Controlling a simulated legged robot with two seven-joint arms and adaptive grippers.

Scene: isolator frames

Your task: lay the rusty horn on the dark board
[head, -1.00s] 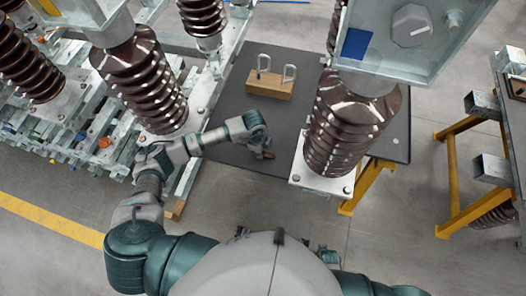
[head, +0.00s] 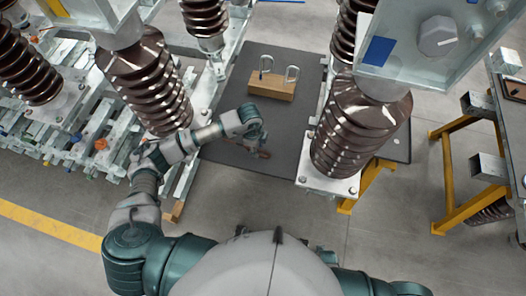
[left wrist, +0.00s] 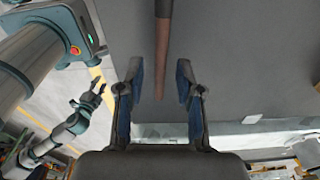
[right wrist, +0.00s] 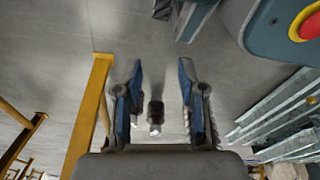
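The rusty horn (left wrist: 162,45) is a thin brown rod in the left wrist view, running from the top edge down between my left fingers. In the head view its brown end (head: 264,154) shows beside my left gripper (head: 255,144). The left gripper's fingers (left wrist: 160,85) are spread, with a gap on each side of the horn. The dark board (head: 224,133) is a flat grey sheet under the hand; I cannot tell if the horn touches it. My right gripper (right wrist: 157,75) is open and shows only in its wrist view.
A wooden block (head: 258,86) with two metal loops stands on the board's far part. A large brown insulator (head: 350,135) stands right of the board, another (head: 148,80) to the left. A yellow stand (head: 450,180) is farther right.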

